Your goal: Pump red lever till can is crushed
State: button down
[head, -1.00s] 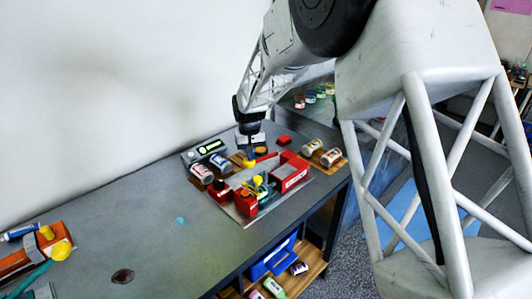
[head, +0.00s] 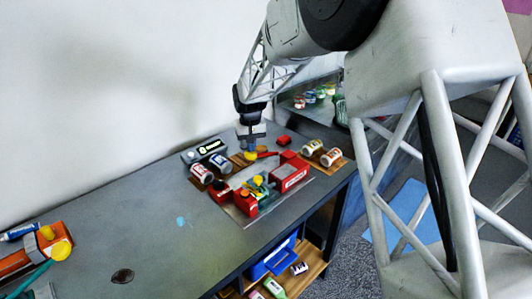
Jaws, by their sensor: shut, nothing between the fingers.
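The red can crusher (head: 289,177) stands on a metal plate on the dark workbench in the head view. Its red lever (head: 266,155) shows as a thin bar at the back of the crusher, just right of my gripper. I cannot tell whether the fingertips touch the lever. A can inside the crusher cannot be made out clearly; green and yellow parts (head: 258,187) show at its front.
Cans (head: 219,162) lie left of the crusher and more cans (head: 330,157) lie on a wooden board to its right. An orange device (head: 40,250) stands at the far left. The bench between is mostly clear. A blue bin (head: 272,259) sits on the shelf below.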

jog(key=shift+f, duration=0.3)
jog(key=shift+s+a+f, duration=0.15)
jog(key=shift+f, duration=0.5)
jog(key=shift+s+a+f, duration=0.1)
jog(key=shift+s+f, duration=0.05)
jog(key=shift+f, duration=0.45)
jog(key=shift+s+a+f, duration=0.1)
jog(key=shift+f, duration=2.45)
jog(key=shift+w+d+r, duration=0.1)
jog(key=shift+w+r, duration=0.05)
jog(key=shift+r, duration=1.25)
jog(key=shift+w+d+r, duration=0.1)
jog(key=shift+d+r, duration=0.05)
jog(key=shift+r, duration=1.25)
jog(key=shift+w+d+r, duration=0.1)
jog(key=shift+w+r, duration=0.05)
jog(key=shift+r, duration=1.25)
jog(key=shift+f, duration=0.1)
